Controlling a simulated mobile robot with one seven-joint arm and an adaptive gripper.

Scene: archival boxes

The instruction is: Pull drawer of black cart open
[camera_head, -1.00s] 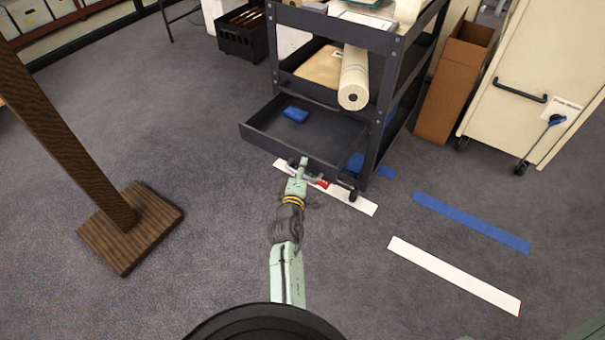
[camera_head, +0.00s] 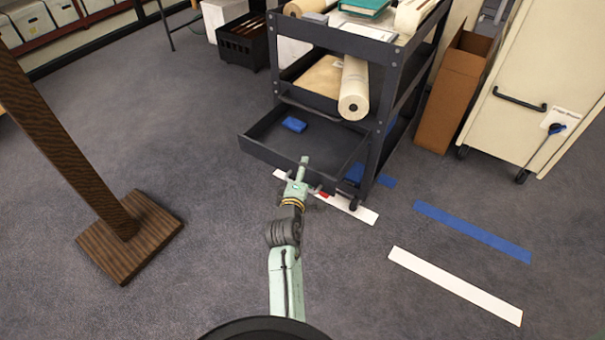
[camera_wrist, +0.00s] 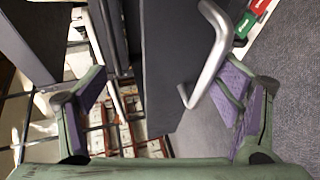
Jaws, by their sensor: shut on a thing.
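The black cart (camera_head: 381,118) stands at upper centre. Its lowest drawer (camera_head: 258,152) is pulled well out, with a small blue object (camera_head: 293,124) inside. My gripper (camera_head: 304,182) is at the right part of the drawer front. In the wrist view the drawer front (camera_wrist: 170,65) and its silver handle (camera_wrist: 213,55) lie between the two widely spaced fingers. The handle overlaps the right finger; the left finger is on the other side of the front panel. My gripper is shut on the handle, though the exact contact is hard to see.
A wooden post on a square base (camera_head: 130,235) stands at left. A brown carton (camera_head: 450,105) and a cream cabinet (camera_head: 528,95) stand right of the cart. White tape (camera_head: 455,285) and blue tape (camera_head: 472,230) mark the carpet. Open carpet lies around my arm.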

